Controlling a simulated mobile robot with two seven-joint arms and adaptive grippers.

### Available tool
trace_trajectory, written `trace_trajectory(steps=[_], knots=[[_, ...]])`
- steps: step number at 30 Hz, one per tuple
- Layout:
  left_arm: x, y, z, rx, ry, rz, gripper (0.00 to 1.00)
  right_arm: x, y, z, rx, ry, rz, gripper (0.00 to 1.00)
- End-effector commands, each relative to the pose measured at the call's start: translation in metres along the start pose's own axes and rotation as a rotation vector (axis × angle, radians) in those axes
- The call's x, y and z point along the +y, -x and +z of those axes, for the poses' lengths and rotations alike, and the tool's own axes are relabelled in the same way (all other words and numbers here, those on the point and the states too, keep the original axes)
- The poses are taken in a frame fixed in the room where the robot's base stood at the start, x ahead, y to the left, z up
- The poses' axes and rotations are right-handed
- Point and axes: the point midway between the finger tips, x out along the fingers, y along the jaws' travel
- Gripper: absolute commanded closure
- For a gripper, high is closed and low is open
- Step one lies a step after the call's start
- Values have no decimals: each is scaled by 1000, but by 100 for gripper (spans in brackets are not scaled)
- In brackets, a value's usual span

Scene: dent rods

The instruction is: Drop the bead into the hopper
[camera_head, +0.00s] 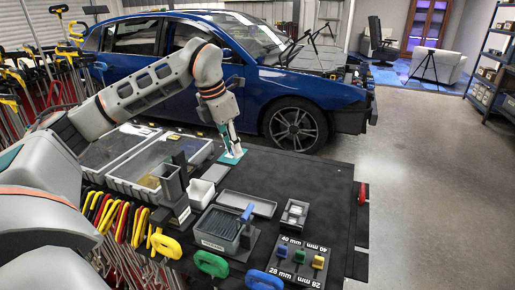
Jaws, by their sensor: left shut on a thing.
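My left gripper (231,140) reaches down at the back of the dark bench, beside the blue car. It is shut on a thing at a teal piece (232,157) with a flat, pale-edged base. The fingers hide much of the held thing, and I cannot tell whether it is the bead. No separate bead can be made out. A tall dark grey box (171,187) stands left of the bench's middle, nearer than the gripper. I cannot tell whether it is the hopper. My right gripper is not in view.
A white bin (201,193), a dark grey tub (216,229) and a shallow tray (247,204) stand on the bench. A block with coloured knobs (298,261) is at the front right. Coloured clamp handles (128,222) line the left edge. The bench's back right is clear.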

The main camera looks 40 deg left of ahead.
Motion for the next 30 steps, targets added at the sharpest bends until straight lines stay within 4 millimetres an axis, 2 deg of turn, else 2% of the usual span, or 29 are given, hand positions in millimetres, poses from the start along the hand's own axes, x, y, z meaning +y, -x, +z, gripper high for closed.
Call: trace_trajectory(steps=[1,6,9,13,18,21,26,30], knots=[[16,8,-20,4,14,5,91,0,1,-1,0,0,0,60],[54,46,-75,5,24,10,91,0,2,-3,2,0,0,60],[70,73,-104,6,19,10,91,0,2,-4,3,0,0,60],[81,106,-130,7,6,5,91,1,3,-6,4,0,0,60],[85,133,-147,4,-14,-3,91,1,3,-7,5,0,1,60],[86,140,-151,2,-21,-5,91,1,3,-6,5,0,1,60],[85,135,-154,-1,-25,-8,91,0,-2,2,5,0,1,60],[86,121,-157,1,-25,-8,91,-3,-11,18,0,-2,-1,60]])
